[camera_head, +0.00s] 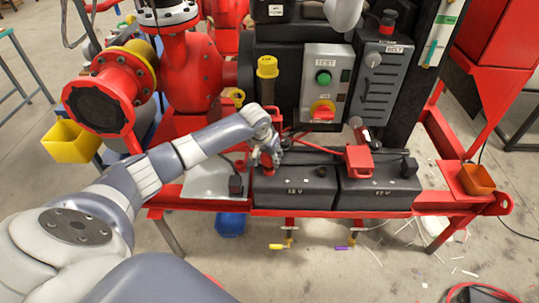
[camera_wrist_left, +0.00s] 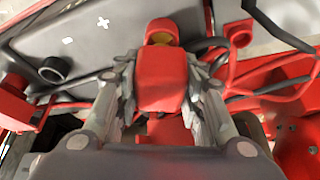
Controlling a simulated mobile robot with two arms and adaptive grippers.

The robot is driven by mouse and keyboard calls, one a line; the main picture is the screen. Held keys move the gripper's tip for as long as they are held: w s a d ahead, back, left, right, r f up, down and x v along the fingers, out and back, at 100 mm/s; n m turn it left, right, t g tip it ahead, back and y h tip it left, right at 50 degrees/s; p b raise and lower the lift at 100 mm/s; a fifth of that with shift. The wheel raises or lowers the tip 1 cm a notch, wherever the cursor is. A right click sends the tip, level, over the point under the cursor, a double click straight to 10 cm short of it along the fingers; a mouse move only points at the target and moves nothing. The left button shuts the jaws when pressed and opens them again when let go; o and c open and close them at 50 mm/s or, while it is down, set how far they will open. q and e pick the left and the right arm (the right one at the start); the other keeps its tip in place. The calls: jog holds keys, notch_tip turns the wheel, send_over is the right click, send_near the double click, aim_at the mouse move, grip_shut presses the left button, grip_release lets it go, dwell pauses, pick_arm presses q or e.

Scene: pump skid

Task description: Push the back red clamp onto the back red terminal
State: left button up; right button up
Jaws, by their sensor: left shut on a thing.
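My left gripper (camera_head: 268,156) is over the back of the left 12 V battery (camera_head: 295,187) in the head view. In the left wrist view its two grey fingers are closed on both sides of a red clamp (camera_wrist_left: 163,78), with a yellowish spot near the clamp's far end. In the head view this clamp is mostly hidden by the gripper. I cannot make out the back red terminal, nor whether the clamp touches it. Another red clamp (camera_head: 359,158) sits on the right 12 V battery (camera_head: 376,194). My right gripper is not in view.
Red cables (camera_head: 318,146) run between the batteries and the control box (camera_head: 326,85) behind them. A black round post (camera_wrist_left: 54,69) stands near the held clamp. A red pump (camera_head: 190,75) stands at the left, and an orange bin (camera_head: 477,180) at the right.

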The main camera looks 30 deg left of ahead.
pick_arm(q)
jog(key=shift+f+b, duration=0.3)
jog(key=shift+f, duration=0.85)
jog(key=shift+s+f, duration=0.15)
jog(key=shift+f, duration=0.05)
jog(key=o, duration=1.2)
jog(key=shift+f, duration=0.1)
jog(key=shift+o, duration=0.6)
jog(key=v, duration=1.2)
